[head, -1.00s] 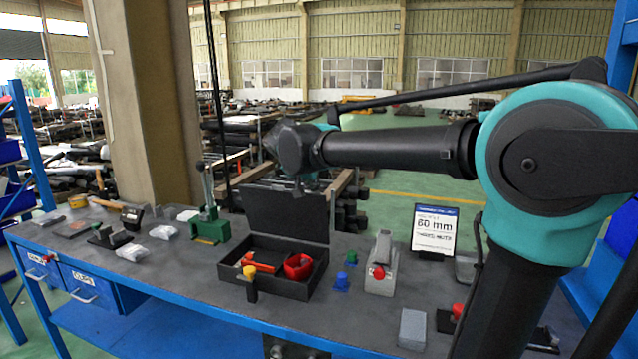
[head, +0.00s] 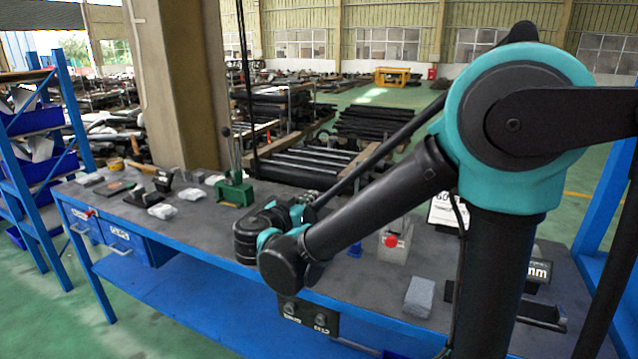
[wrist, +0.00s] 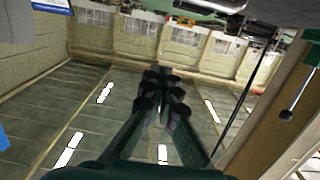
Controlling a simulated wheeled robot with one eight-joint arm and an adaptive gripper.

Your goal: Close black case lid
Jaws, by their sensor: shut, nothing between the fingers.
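The black case does not show clearly in the head view now; my arm's wrist covers the part of the bench where it stood. No upright lid shows above my arm, and I cannot see whether the lid lies flat on the case. In the wrist view my gripper (wrist: 162,85) has its two dark fingers together and empty. It points toward the hall's wall and roof, with no case in that view.
The workbench (head: 120,222) has a green lever tool (head: 235,190) left of my arm and white bags (head: 162,211) farther left. Right of my arm are a grey block with red knob (head: 392,243) and a grey brick (head: 419,297). A blue shelf (head: 75,125) stands left.

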